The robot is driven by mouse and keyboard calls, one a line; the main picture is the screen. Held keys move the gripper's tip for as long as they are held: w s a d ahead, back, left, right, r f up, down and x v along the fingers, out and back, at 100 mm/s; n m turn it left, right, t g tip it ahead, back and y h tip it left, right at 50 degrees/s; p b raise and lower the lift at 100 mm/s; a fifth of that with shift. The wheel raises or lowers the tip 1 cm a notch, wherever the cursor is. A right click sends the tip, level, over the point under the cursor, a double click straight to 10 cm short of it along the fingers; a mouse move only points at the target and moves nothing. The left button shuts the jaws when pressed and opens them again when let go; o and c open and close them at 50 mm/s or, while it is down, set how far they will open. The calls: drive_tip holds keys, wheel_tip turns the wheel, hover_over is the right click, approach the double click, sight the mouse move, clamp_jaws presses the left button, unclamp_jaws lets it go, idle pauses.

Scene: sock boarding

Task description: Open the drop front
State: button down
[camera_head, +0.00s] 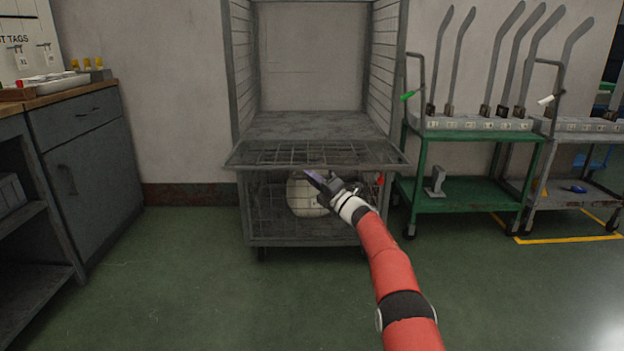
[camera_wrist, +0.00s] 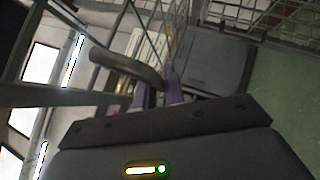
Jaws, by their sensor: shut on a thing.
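The grey wire cage trolley (camera_head: 237,70) stands against the wall in the head view, its upper half open at the front. Its mesh drop front (camera_head: 270,156) is tipped outward and looks close to level, at about mid height. My gripper (camera_head: 318,182) is at the drop front's outer edge, right of its middle. In the wrist view the purple fingertips (camera_wrist: 165,88) are close together at the end of a dark curved handle (camera_wrist: 125,64), and my gripper appears shut on it. The exact contact is partly hidden.
A pale rounded thing (camera_head: 303,196) shows behind the lower mesh. A green cart (camera_head: 470,200) with upright grey boards (camera_head: 500,60) stands close on the right. A dark cabinet (camera_head: 90,160) stands on the left. The green floor (camera_head: 190,290) in front is clear.

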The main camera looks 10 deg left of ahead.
drive_tip(key=c, duration=1.5)
unclamp_jaws()
drive_tip(key=shift+s+r, duration=0.1)
drive_tip(key=shift+r, duration=0.1)
drive_tip(key=shift+b+v, duration=0.65)
drive_tip(key=shift+v, duration=3.3)
drive_tip(key=shift+f, duration=0.2)
